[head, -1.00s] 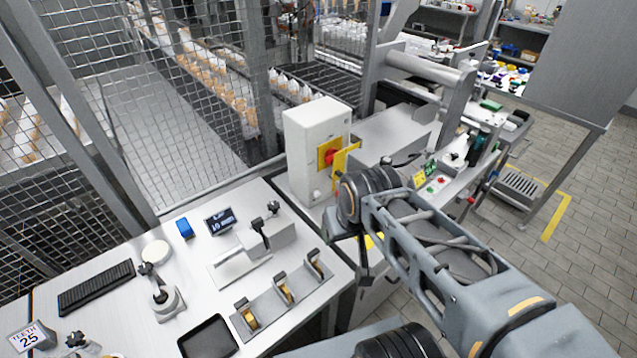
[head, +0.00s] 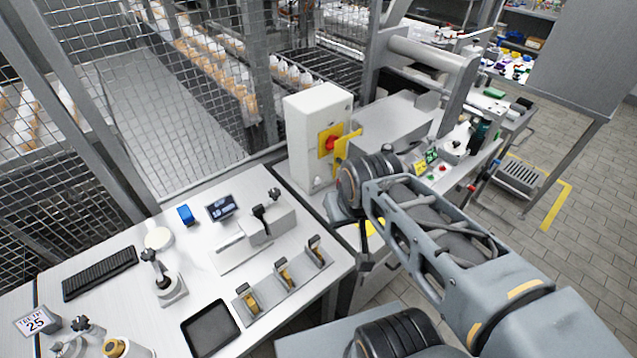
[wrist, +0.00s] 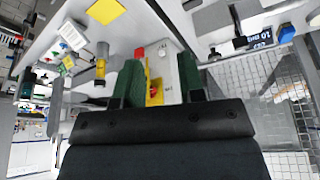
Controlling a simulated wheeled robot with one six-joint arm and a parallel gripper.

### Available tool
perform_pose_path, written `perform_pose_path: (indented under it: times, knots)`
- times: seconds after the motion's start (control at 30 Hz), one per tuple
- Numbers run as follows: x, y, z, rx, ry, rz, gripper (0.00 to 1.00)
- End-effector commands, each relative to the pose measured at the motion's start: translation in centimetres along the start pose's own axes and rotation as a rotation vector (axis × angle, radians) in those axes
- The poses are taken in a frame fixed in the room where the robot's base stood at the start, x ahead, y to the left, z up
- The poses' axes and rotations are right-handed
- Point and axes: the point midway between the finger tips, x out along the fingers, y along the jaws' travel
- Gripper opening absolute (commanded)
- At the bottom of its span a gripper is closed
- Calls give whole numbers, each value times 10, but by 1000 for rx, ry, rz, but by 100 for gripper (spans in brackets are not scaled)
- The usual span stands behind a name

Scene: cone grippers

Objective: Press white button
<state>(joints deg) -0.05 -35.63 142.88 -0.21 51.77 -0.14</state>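A cluster of small coloured buttons (head: 432,164), green and red among them, sits on the bench at the right, beyond my wrist. It also shows in the wrist view (wrist: 64,66) at the left, upside down. I cannot clearly single out a white button. My gripper (wrist: 160,62) shows two green fingers set apart with nothing between them. In the wrist view a white box (wrist: 165,62) with a red knob on a yellow plate shows behind that gap. In the head view my wrist hides most of the gripper and part of the bench.
The white box (head: 309,148) with the red switch stands left of my wrist. The front table (head: 140,300) holds a keyboard (head: 100,273), a blue block (head: 186,214), a black tray (head: 210,328) and levers. Wire-mesh fencing (head: 170,100) closes off the back left. Tiled floor is open at the right.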

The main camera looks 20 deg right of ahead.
Motion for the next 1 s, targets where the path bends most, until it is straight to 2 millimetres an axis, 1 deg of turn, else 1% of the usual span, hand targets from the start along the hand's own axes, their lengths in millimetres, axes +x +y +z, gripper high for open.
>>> perform_pose_path:
  times: [0.03,0.07,0.37,1.0]
  knots:
    - [0,0,0,0,0,0,31]
    - [0,0,0,0,0,0,29]
    - [0,0,0,0,0,0,0]
    - [0,0,0,0,0,0,0]
